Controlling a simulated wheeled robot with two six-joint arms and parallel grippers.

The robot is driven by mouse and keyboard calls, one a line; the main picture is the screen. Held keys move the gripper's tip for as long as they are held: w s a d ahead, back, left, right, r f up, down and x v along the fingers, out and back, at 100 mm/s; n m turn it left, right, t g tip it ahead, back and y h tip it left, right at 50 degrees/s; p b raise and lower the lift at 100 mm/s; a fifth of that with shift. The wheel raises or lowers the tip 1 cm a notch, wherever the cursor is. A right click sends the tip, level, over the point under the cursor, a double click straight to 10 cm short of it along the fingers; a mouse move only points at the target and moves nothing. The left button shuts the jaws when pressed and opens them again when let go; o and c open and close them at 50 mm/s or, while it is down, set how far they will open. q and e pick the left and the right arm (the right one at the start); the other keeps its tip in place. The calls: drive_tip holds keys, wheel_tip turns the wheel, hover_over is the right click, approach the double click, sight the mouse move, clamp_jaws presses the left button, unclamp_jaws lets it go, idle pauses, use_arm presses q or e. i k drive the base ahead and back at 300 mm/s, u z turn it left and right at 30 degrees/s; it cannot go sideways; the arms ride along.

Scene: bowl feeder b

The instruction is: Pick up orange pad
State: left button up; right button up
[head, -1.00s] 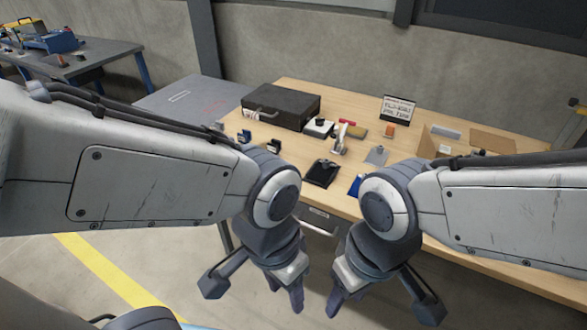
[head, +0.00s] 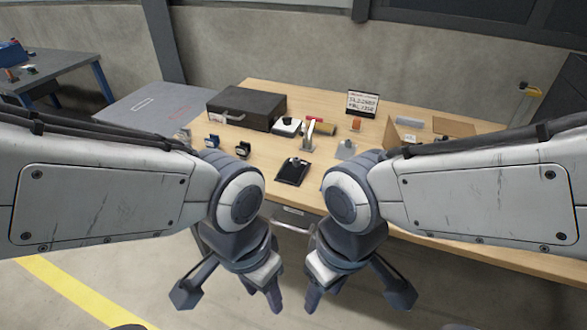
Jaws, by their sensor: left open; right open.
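A small orange block (head: 356,126), which looks like the orange pad, sits on the wooden table (head: 262,178) toward the back, in front of a small sign (head: 362,103). Nothing touches it. My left gripper (head: 230,294) is open and empty, pointing down in front of the table's near edge. My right gripper (head: 357,296) is also open and empty, beside the left one. Both are well short of the orange block and lower in the picture.
A black case (head: 246,108) stands at the back left. A metal stand (head: 309,134), a black tray-like item (head: 294,171) and a grey plate (head: 346,149) lie between the grippers and the block. An open cardboard box (head: 398,136) is to the right. A drawer handle (head: 288,226) projects below the tabletop.

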sight(356, 127)
drive_tip(key=u, duration=0.3)
drive_tip(key=i, duration=1.3)
drive_tip(key=z, duration=0.15)
